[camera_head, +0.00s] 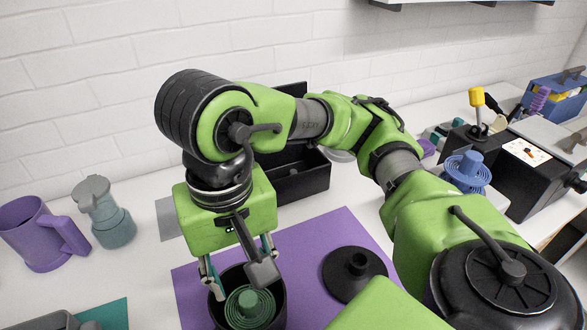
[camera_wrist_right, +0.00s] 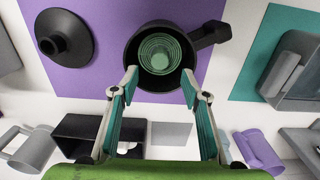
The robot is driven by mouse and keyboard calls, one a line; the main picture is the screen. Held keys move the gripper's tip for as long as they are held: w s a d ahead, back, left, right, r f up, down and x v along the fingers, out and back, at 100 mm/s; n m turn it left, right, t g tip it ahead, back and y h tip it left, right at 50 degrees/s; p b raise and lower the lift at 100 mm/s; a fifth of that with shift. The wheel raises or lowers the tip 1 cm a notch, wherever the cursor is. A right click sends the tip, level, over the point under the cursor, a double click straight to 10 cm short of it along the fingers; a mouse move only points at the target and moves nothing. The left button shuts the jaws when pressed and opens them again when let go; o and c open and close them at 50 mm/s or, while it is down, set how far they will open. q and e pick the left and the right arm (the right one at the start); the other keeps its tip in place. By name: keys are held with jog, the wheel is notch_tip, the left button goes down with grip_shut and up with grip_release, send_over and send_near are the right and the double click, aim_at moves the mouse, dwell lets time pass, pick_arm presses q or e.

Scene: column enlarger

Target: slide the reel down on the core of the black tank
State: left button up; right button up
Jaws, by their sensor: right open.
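The black tank (camera_head: 281,312) stands on the purple mat at the bottom of the head view. In the right wrist view the tank (camera_wrist_right: 133,50) is seen from above, with its handle to the right. The green spiral reel (camera_head: 250,306) is inside the tank's mouth, and it also shows in the right wrist view (camera_wrist_right: 160,54). How deep it sits on the core cannot be told. My right gripper (camera_head: 240,270) points down over the tank. Its fingers are open and apart, at the near rim in the wrist view (camera_wrist_right: 159,76), with nothing between them. My left gripper is out of view.
A black funnel-shaped lid (camera_head: 354,272) lies right of the tank on the purple mat (camera_head: 312,240). A purple jug (camera_head: 40,235) and a grey-green pot (camera_head: 103,212) stand at left. An open black box (camera_head: 300,178) stands behind my arm. A blue reel (camera_head: 466,172) is at right.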

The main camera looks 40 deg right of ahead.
jog(key=shift+r, duration=0.4)
notch_tip(320, 180, up, 12)
dwell(0.7)
